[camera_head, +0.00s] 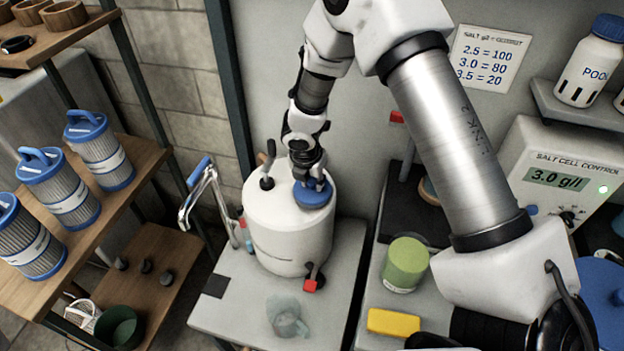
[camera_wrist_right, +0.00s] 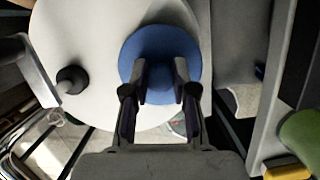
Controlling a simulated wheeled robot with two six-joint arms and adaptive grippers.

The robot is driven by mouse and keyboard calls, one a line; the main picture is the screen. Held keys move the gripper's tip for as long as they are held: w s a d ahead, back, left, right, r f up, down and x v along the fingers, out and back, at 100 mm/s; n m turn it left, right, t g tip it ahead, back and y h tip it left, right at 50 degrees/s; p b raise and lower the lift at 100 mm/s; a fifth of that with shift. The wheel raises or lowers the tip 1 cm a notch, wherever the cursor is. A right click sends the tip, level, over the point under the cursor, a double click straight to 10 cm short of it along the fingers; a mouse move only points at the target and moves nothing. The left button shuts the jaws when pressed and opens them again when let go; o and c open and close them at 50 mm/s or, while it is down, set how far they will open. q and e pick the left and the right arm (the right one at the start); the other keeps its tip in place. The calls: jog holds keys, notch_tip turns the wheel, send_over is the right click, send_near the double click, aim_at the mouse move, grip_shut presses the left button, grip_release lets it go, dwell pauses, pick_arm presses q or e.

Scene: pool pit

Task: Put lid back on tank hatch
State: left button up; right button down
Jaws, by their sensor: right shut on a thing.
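The white tank (camera_head: 288,235) stands upright on a grey bench. The round blue lid (camera_head: 313,194) is at the right of the tank's top, and it also shows in the right wrist view (camera_wrist_right: 150,45) over the white tank top (camera_wrist_right: 85,35). My right gripper (camera_head: 308,180) reaches down from above and is shut on the lid's raised grip; its two fingers (camera_wrist_right: 160,80) show on either side of that grip. The hatch opening is hidden under the lid, and I cannot tell whether the lid is fully seated. My left gripper is not in view.
A black fitting (camera_head: 267,180) stands on the tank top left of the lid. A red-handled valve (camera_head: 311,284) sticks out low at the tank's front. A clear jug (camera_head: 286,318), green container (camera_head: 405,263) and yellow sponge (camera_head: 394,322) are nearby. Filter cartridges (camera_head: 62,190) fill the left shelf.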

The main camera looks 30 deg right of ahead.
dwell(0.3)
jog(key=c, duration=0.8)
grip_release()
jog(key=shift+c, duration=0.2)
jog(key=shift+o, duration=0.4)
jog(key=o, duration=0.4)
jog(key=shift+r, duration=0.1)
notch_tip(320, 180, up, 7)
jog(key=p, duration=0.7)
jog(key=shift+c, duration=0.4)
grip_shut()
